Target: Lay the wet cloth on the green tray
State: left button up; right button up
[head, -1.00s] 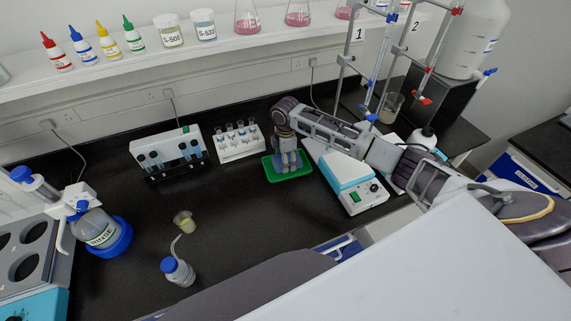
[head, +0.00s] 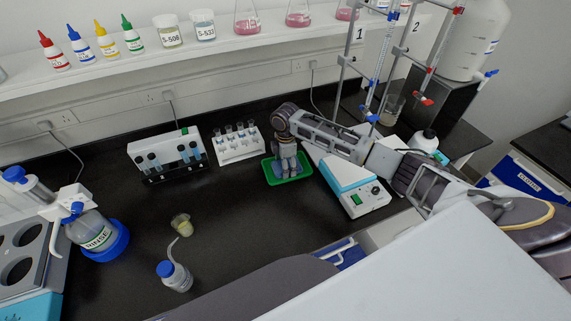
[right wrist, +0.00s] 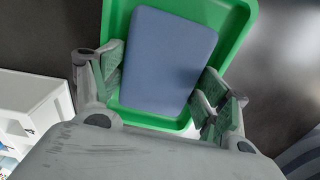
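The green tray (head: 270,178) lies on the black bench, left of a white and blue device. The cloth is a flat blue-grey rectangle (right wrist: 168,58) lying within the tray, whose green rim (right wrist: 240,22) shows around it in the right wrist view. My right gripper (head: 287,172) points down over the tray. In the right wrist view my right gripper (right wrist: 162,88) is open, with its fingers spread at either side of the cloth. Whether the fingers touch its edges cannot be told. In the head view the gripper hides most of the cloth. My left gripper is not in view.
A white and blue device (head: 352,185) stands right of the tray. A white tube rack (head: 238,146) and a second rack (head: 165,153) stand to its left. A small cup (head: 181,225), a blue-capped bottle (head: 174,275) and a rinse bottle (head: 92,232) stand farther left.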

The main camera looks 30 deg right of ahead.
jog(key=shift+o, duration=1.1)
jog(key=shift+r, duration=0.15)
jog(key=shift+r+p, duration=2.45)
jog(key=shift+p, duration=0.35)
notch_tip(320, 180, up, 7)
